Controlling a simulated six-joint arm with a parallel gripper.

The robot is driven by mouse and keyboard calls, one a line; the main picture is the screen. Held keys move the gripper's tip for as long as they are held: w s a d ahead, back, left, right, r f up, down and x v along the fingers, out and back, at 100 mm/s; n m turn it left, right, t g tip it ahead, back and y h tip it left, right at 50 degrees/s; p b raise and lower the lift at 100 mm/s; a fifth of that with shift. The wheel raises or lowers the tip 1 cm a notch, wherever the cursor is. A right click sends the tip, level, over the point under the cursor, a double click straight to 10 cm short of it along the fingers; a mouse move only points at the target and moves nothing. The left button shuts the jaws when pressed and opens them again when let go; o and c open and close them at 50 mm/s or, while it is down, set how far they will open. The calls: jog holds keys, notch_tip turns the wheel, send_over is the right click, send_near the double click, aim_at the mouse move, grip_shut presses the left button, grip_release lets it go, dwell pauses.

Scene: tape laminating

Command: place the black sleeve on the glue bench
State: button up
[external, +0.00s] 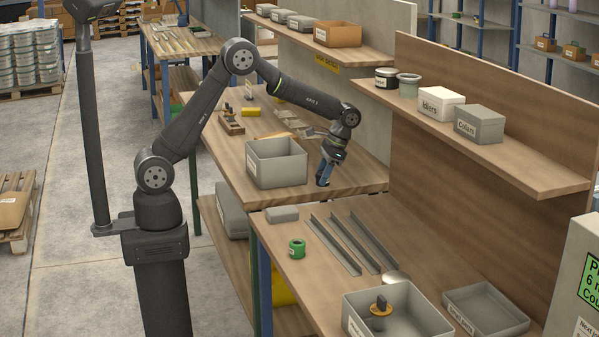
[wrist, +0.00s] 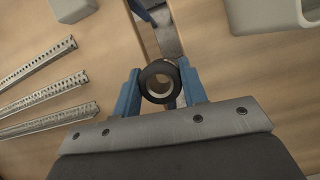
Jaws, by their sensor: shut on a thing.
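The black sleeve (wrist: 150,71) is a dark ring with a pale inner rim, seen end-on in the wrist view. My gripper (wrist: 161,84) is shut on it, with a blue finger on each side. In the external view my gripper (external: 324,180) points down near the front right corner of the farther wooden bench (external: 350,181), right of a grey open bin (external: 277,170). The sleeve cannot be made out there. I take the farther bench as the glue bench, but its sign is too small to read surely. In the wrist view the gap between benches lies behind the sleeve.
The nearer bench (external: 300,280) holds metal rails (external: 350,244), a green ring (external: 297,248), a grey block (external: 282,214) and a bin with an orange-and-black part (external: 381,308). A shelf (external: 520,169) with boxes and jars stands to the right. Bare wood surrounds the gripper's corner.

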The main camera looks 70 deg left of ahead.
jog(key=s+d+r+n+h, duration=0.1)
jog(key=d+r+n, duration=0.15)
jog(key=d, duration=1.05)
jog(key=s+d+r+n+h, duration=0.15)
jog(key=d+n, duration=0.25)
jog(key=d, duration=1)
jog(key=s+d+r+n+t+h, duration=0.1)
jog(key=s+d+n+t, duration=0.1)
jog(key=s+d+n, duration=0.7)
jog(key=s+d+r+n+t+h, duration=0.15)
jog(key=s+d+n, duration=0.25)
jog(key=s+d, duration=0.95)
send_over(358, 286)
jog(key=a, duration=0.2)
jog(key=shift+t, duration=0.45)
notch_tip(358, 286, down, 7)
jog(key=shift+s+d, duration=0.1)
jog(key=shift+d, duration=0.05)
jog(key=shift+f, duration=2.05)
